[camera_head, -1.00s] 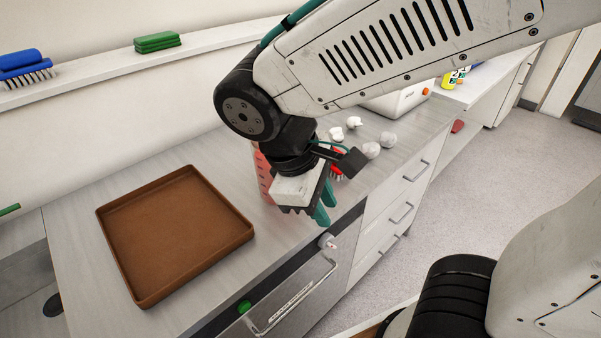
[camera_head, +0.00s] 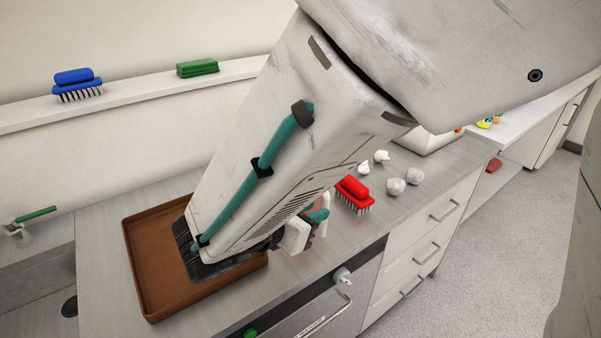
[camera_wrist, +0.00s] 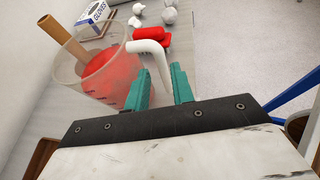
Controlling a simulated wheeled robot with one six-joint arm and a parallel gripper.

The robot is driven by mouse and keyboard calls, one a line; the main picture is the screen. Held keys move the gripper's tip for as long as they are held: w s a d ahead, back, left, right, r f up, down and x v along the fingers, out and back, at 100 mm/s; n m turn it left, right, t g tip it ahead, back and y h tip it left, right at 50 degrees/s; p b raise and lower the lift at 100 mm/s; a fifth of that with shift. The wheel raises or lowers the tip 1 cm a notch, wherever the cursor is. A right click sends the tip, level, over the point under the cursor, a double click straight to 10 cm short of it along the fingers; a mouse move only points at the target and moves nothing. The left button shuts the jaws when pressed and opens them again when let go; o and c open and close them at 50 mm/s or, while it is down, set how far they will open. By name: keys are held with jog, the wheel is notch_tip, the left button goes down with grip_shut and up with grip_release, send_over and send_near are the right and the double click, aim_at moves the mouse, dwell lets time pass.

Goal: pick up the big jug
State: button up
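The big jug (camera_wrist: 108,75) is clear, holds red liquid and has a wooden stick leaning in it. It stands upright at the left of the wrist view. Its white handle (camera_wrist: 148,47) curves toward my gripper (camera_wrist: 160,88). The two teal fingers are apart, with the lower part of the handle between them; I cannot tell whether either finger touches it. In the head view my arm hides most of the jug, and one teal fingertip of my gripper (camera_head: 318,214) shows beside the white handle (camera_head: 324,229).
A brown tray (camera_head: 146,285) lies under my arm on the counter. A red brush (camera_head: 353,192) and several white crumpled lumps (camera_head: 396,186) lie beyond the jug. A blue brush (camera_head: 77,82) and green sponges (camera_head: 197,68) sit on the wall shelf.

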jog(key=x, duration=0.4)
jog(key=shift+w+d+f, duration=0.1)
jog(key=shift+d+f, duration=0.15)
jog(key=shift+f, duration=0.15)
grip_shut()
jog(key=shift+r, duration=0.1)
